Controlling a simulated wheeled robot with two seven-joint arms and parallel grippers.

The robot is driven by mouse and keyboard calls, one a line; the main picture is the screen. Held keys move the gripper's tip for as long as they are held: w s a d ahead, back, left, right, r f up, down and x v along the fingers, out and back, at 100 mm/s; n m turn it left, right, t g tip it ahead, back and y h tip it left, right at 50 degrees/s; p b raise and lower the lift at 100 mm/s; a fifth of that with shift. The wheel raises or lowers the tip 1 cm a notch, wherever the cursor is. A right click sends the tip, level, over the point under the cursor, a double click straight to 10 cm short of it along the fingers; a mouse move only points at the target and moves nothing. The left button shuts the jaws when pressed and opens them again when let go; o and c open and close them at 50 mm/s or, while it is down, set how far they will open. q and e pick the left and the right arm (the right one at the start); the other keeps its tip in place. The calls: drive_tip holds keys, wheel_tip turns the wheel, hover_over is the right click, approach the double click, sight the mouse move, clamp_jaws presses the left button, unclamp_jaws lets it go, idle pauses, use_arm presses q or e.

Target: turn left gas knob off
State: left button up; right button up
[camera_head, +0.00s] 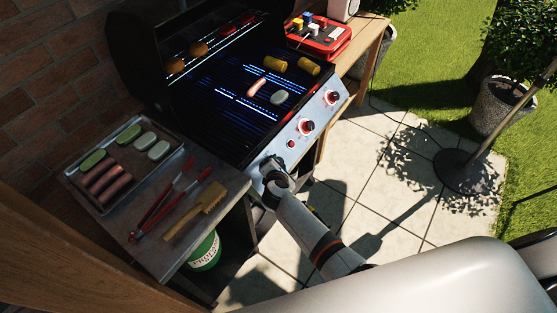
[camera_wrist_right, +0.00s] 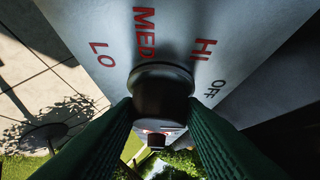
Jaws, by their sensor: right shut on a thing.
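The grill's front panel (camera_head: 318,110) slopes along its near edge. My right gripper (camera_head: 271,168) is at the panel's left end and covers the left gas knob in the head view. In the right wrist view the dark round left knob (camera_wrist_right: 161,92) sits between the two green finger pads of my right gripper (camera_wrist_right: 160,112), which are shut on it. Red LO, MED and HI and dark OFF are printed around the knob. I cannot tell which mark it points to. My left gripper is not in view.
Two other knobs, the middle one (camera_head: 306,126) and the right one (camera_head: 333,97), and a small red button (camera_head: 291,144) are on the panel. Food lies on the grate. Left, a side shelf holds a food tray (camera_head: 101,207), red tongs (camera_head: 160,206) and a brush (camera_head: 201,206).

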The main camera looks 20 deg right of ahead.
drive_tip(key=shift+m+g+p, duration=0.35)
drive_tip(key=shift+m+g, duration=0.05)
drive_tip(key=shift+m, duration=0.1)
drive_tip(key=o, duration=1)
drive_tip(key=shift+s+a+r, duration=0.15)
drive_tip(key=shift+s+r, duration=0.15)
drive_tip(key=v, duration=1.1)
drive_tip(key=shift+a+p, duration=0.15)
drive_tip(key=shift+p, duration=0.25)
